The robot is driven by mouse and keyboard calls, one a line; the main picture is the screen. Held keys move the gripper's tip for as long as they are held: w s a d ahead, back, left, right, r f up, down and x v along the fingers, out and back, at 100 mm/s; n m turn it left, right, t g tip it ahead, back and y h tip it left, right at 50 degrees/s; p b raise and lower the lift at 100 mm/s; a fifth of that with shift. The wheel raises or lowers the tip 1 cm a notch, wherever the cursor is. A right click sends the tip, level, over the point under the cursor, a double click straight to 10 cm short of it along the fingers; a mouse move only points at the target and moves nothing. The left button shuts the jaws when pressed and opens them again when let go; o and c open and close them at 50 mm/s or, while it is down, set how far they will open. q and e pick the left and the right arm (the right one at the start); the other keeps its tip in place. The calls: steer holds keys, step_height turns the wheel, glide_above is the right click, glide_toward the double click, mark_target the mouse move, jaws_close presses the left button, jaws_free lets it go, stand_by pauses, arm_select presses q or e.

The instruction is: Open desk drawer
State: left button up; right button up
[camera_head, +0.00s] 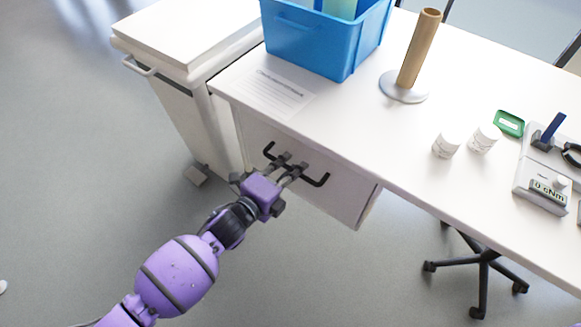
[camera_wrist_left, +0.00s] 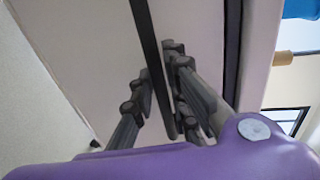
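The desk drawer (camera_head: 336,196) is a pale front panel below the white desktop and looks closed. Its black bar handle (camera_head: 319,182) shows on both sides of my left gripper (camera_head: 292,163). In the left wrist view the handle (camera_wrist_left: 147,30) runs between the two fingers of my left gripper (camera_wrist_left: 160,88). The fingers look apart, one on each side of the bar. I cannot tell whether either finger touches it. My right gripper is in neither view.
On the desk (camera_head: 345,110) are a blue bin (camera_head: 310,45), a brown tube on a round base (camera_head: 412,55), two white jars (camera_head: 446,146) and a torque device (camera_head: 542,190). A white cabinet (camera_head: 180,110) stands left, an office chair (camera_head: 483,262) below right. The floor before the drawer is clear.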

arm_select(q)
jaws_close()
steer(key=shift+s, duration=0.1)
steer(key=f+p+v, duration=0.2)
steer(key=f+v, duration=0.1)
steer(key=v, duration=1.5)
steer(key=s+a+f+p+v, duration=0.1)
steer(key=f+p+v, duration=0.2)
steer(key=v, duration=1.5)
steer(key=shift+f, duration=0.5)
steer(key=shift+s, duration=0.1)
